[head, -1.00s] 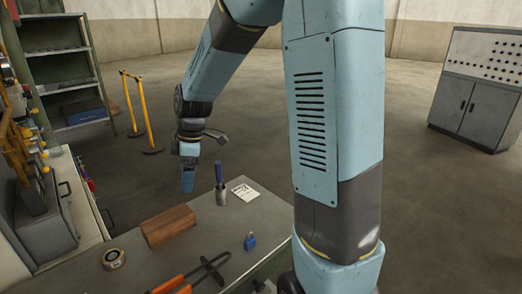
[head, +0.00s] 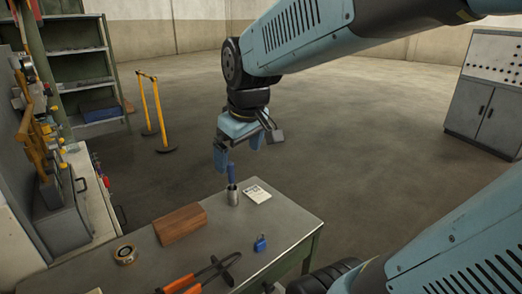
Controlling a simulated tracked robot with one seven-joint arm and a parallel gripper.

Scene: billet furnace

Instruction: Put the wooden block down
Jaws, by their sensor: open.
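The brown wooden block (head: 180,224) lies flat on the grey table (head: 285,214), in its left part. My gripper (head: 239,157) is open and empty, with its blue fingers spread. It hangs above the table's far edge, up and to the right of the block and apart from it. An upright tool with a blue handle and a grey metal lower part (head: 233,196) stands below the gripper. Its handle top is close to the left finger in the picture; I cannot tell whether they touch.
A white card (head: 257,194), a blue padlock (head: 260,243), a tape roll (head: 125,254) and an orange-handled tool (head: 205,272) lie on the table. A workbench (head: 78,190) stands at the left. A yellow barrier (head: 155,110) and open floor lie beyond.

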